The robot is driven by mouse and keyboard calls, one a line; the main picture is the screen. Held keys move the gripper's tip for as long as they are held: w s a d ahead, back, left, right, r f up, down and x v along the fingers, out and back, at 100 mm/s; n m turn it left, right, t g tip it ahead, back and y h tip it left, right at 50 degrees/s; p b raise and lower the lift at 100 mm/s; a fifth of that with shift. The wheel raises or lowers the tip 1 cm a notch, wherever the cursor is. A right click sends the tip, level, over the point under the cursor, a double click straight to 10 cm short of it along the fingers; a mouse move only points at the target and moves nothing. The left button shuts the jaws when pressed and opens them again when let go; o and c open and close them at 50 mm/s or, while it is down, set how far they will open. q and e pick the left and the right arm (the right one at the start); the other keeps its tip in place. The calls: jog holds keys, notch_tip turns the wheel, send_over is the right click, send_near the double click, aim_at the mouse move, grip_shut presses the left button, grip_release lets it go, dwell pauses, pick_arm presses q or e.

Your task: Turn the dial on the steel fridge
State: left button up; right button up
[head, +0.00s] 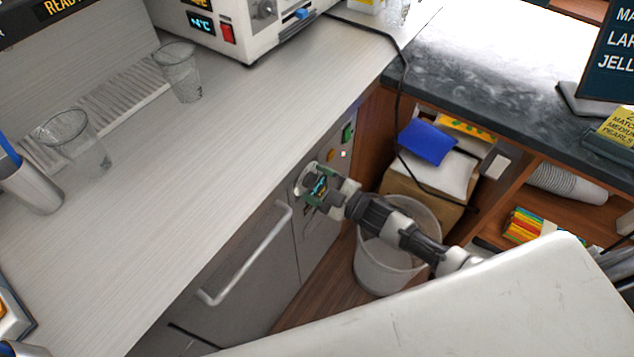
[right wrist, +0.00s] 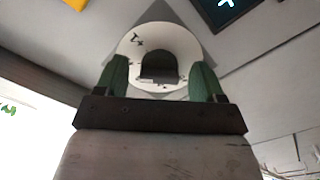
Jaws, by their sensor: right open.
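The steel fridge (head: 235,265) is built in under the light counter, with a bar handle across its front. Its control panel is at the right end. My right gripper (head: 311,184) is at this panel in the head view and covers much of the dial area. In the right wrist view, the dial (right wrist: 158,45) is a pale round disc with dark marks and a dark knob in the middle. My right gripper (right wrist: 160,78) is open, with one green finger on each side of the dial. I cannot tell whether the fingers touch it. My left gripper is not in view.
A green switch (head: 348,133) and an orange light (head: 331,155) sit on the panel above the gripper. A waste bin (head: 378,275) stands right of the fridge, behind my right arm. Clear cups (head: 180,75) and a white machine (head: 235,40) stand on the counter.

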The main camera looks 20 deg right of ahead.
jog(key=b+v, duration=0.1)
jog(key=v, duration=0.9)
jog(key=shift+s+d, duration=0.2)
jog(key=shift+f, duration=0.1)
jog(key=s+d+f+m+g+h, duration=0.2)
jog(key=s+f+m+h, duration=0.1)
jog(key=f, duration=0.5)
jog(key=s+d+f+m+g+h, duration=0.1)
jog(key=s+d+f+m+h, duration=0.2)
jog(key=f, duration=0.6)
jog(key=s+d+f+m+g+h, duration=0.1)
jog(key=s+f+m+g+h, duration=0.2)
jog(key=f, duration=0.5)
jog(key=s+a+f+m+g, duration=0.1)
jog(key=s+f, duration=0.3)
jog(key=s, duration=0.4)
jog(key=s+a+f+m+g+h, duration=0.1)
jog(key=s+a+f+g, duration=0.1)
jog(key=s, duration=0.7)
jog(key=s+a+f+m+g+h, duration=0.1)
jog(key=s+f+g, duration=0.3)
jog(key=s, duration=0.5)
notch_tip(320, 180, down, 3)
jog(key=shift+s+a+r+m, duration=0.15)
jog(key=shift+s+m, duration=0.1)
jog(key=shift+m, duration=0.35)
